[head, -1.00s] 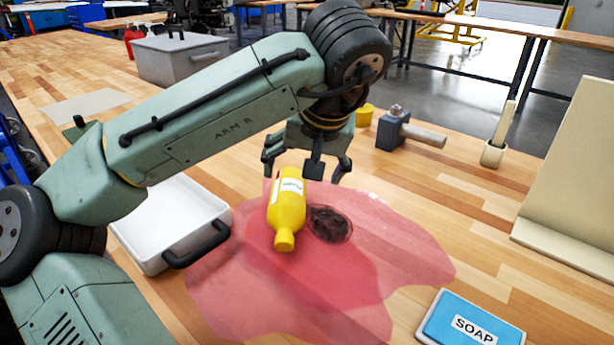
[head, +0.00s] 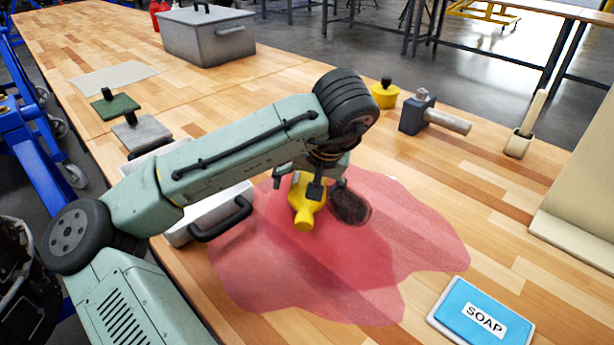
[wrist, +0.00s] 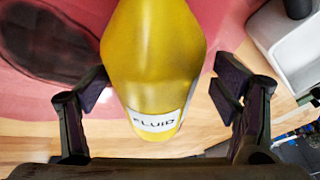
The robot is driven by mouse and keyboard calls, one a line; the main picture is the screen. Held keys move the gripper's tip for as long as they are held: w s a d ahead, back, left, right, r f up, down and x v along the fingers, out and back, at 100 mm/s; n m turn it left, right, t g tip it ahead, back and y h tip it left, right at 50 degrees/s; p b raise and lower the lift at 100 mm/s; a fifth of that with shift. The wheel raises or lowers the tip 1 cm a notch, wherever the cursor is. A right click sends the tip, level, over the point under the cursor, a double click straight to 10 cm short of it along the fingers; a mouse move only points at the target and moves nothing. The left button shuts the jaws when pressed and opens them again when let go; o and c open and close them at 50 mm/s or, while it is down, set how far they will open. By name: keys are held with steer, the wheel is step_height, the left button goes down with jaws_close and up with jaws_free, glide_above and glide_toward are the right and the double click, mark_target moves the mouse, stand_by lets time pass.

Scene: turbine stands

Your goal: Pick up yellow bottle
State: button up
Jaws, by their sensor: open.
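In the wrist view the yellow bottle (wrist: 155,60), with a white "FLUID" label, lies between the fingers. My gripper (head: 312,185) is open and low over the bottle. In the wrist view my gripper (wrist: 160,95) has one finger on each side of it, with gaps showing between fingers and bottle.
A dark round patch (head: 350,205) lies right beside the bottle. A white tray (head: 180,235) with a black handle is at left, partly under my arm. A blue soap pack (head: 482,312) is at front right.

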steer(key=shift+f, duration=0.1)
steer(key=shift+c, duration=0.2)
steer(key=c, duration=1.5)
